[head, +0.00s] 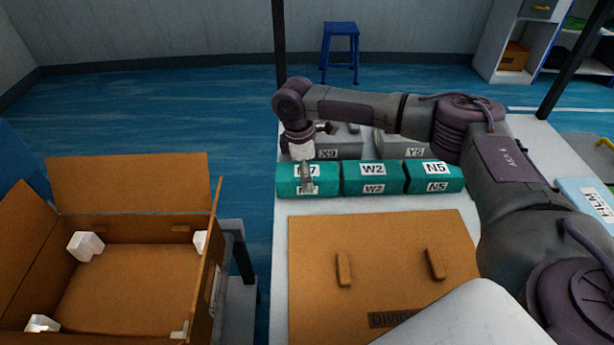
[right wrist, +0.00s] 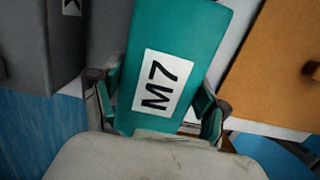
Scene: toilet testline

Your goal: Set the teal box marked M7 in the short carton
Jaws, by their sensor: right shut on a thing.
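The teal box marked M7 (head: 328,182) is at the left end of a row of teal boxes on the white table. My right gripper (head: 306,184) reaches down over it, and in the right wrist view its fingers (right wrist: 156,98) are shut on both sides of the teal M7 box (right wrist: 180,38). The box appears level with its neighbours; I cannot tell whether it is off the table. An open brown carton (head: 128,222) stands at the lower left, with its flaps up and white corner pieces inside. My left gripper is not in view.
Teal boxes W2 (head: 372,178) and N5 (head: 434,177) stand to the right of M7. Grey boxes X9 (head: 345,143) and Y5 (head: 396,148) are behind. A brown divider board (head: 385,235) lies in front. A gap separates table and carton.

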